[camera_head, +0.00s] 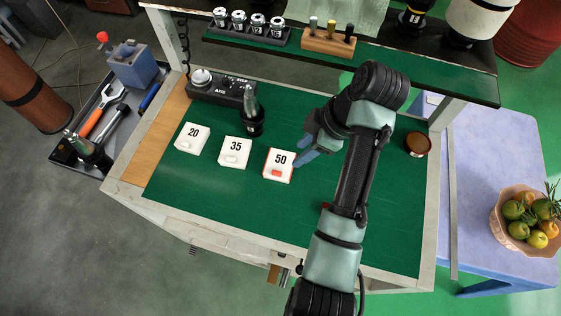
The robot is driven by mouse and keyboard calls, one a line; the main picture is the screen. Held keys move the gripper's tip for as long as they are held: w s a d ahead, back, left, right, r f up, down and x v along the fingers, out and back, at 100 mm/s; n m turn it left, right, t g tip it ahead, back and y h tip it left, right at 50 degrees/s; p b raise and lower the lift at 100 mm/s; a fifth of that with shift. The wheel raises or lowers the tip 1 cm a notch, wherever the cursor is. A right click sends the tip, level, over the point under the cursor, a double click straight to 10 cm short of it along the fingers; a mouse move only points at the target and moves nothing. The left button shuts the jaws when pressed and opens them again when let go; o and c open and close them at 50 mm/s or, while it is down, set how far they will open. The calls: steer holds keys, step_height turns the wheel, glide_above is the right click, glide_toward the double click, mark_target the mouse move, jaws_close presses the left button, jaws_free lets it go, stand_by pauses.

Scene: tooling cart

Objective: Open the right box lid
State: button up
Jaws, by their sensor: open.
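Three small white boxes stand in a row on the green cart top (215,190). The left box (192,138) reads 20, the middle box (235,152) reads 35, and the right box (279,165) reads 50. The right box has a red outline and a red tab on its front, and its lid looks closed. My gripper (302,152) is open, with its bluish fingers just to the right of the right box. I cannot tell whether a finger touches it. My arm crosses the right part of the cart top.
A brown round tin (417,143) is at the right. A raised shelf (360,63) spans the back. The front left top is clear.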

mark_target(277, 172)
steer(key=b+x, duration=0.1)
steer(key=x, duration=1.1)
steer(key=shift+s+f, duration=0.1)
steer(key=shift+f, duration=0.05)
jaws_close()
stand_by(1.0)
